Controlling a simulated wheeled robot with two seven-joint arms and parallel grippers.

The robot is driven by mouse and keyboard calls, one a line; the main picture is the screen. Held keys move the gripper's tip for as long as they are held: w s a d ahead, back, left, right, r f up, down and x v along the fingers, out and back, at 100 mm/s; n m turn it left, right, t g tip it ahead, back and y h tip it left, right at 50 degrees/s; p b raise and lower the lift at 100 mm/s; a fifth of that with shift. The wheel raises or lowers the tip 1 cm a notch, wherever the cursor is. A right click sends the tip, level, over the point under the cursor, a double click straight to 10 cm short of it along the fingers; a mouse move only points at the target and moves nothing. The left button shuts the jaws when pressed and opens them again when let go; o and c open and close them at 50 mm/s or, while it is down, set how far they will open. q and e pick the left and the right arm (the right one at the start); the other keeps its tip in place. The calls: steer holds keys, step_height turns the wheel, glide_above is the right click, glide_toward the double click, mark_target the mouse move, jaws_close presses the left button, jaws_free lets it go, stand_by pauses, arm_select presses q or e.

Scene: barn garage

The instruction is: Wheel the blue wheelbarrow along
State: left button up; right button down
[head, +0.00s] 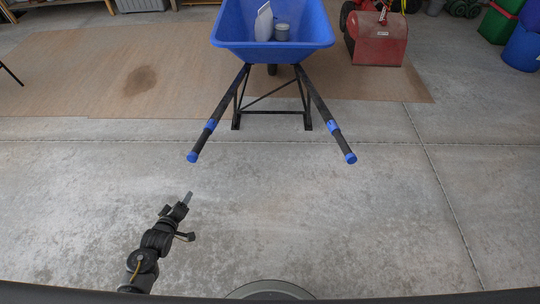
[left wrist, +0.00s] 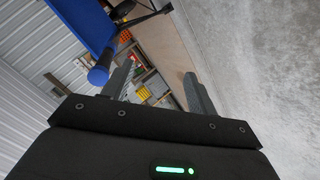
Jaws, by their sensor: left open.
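The blue wheelbarrow (head: 272,49) stands on its black legs at the top middle of the head view, its two handles pointing toward me. The left handle (head: 199,144) and the right handle (head: 342,145) have black grips with blue ends. My left gripper (head: 189,195) is just short of the left handle's end, apart from it. In the left wrist view, the left gripper (left wrist: 158,88) is open with nothing between its fingers. A blue handle end (left wrist: 98,76) shows by its left finger there. My right gripper is in neither view.
A white container (head: 264,23) and a grey can (head: 282,32) sit in the tub. A brown mat (head: 75,80) lies under the wheelbarrow's front. A red machine (head: 376,40) stands to its right, and bins (head: 522,47) beyond. The near concrete floor is clear.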

mark_target(196, 151)
arm_select(q)
steer(key=w+d+r+n+t+h, duration=0.1)
steer(key=w+r+n+t, duration=0.1)
steer(key=r+n, duration=0.5)
step_height(196, 151, up, 3)
steer(key=shift+w+d+r+n+t, duration=0.15)
steer(key=shift+w+n+t, duration=0.2)
steer(key=shift+w, duration=0.35)
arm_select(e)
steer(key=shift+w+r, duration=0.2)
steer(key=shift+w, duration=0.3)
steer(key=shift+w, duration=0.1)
